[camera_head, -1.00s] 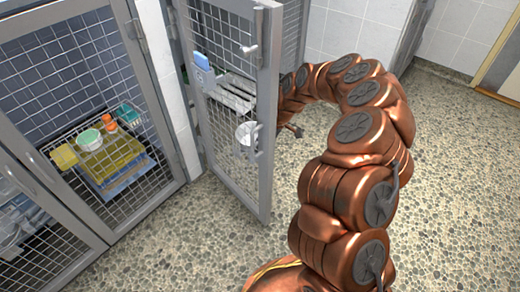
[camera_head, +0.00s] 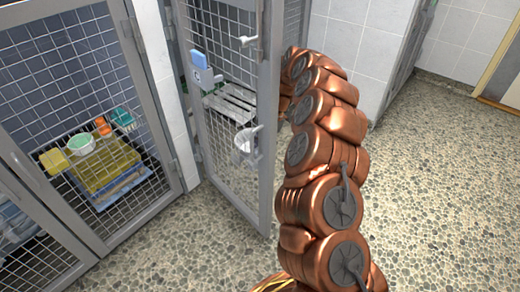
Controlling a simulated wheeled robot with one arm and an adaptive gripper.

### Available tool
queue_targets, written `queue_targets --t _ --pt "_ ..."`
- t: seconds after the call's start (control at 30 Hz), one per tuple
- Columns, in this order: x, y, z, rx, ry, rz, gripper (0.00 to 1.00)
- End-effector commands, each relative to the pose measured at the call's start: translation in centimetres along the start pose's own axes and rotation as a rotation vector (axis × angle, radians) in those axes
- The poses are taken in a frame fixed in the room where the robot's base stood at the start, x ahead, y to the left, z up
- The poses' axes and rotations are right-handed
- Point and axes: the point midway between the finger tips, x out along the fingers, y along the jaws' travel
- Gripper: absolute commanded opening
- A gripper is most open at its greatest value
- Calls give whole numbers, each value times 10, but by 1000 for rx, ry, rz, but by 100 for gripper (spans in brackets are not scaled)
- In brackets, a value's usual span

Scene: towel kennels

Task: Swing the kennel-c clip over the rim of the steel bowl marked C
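A silvery round bowl (camera_head: 242,143) shows at the open mesh door (camera_head: 222,120), at about half its height. I cannot read a letter on it. A small pale grey piece at the bowl's right side, against the door frame, may be the clip; I cannot tell whether it is over the rim or beside it. My copper arm curves up from the bottom and passes behind the door's right edge.
A blue card holder (camera_head: 200,62) hangs on the door. The pebbled floor at right is clear.

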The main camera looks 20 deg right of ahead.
Motion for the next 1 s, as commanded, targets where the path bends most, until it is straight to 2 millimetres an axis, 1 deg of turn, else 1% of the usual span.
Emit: queue_targets --t 0.03,0.3,0.77,0.8,1.0 --pt "2 -1 0 -18 2 -14 0" --pt "1 0 0 -81 3 -36 0" --pt "1 0 0 -91 3 -39 0" --pt "1 0 0 -90 3 -39 37" --pt "0 0 0 -90 2 -38 57"
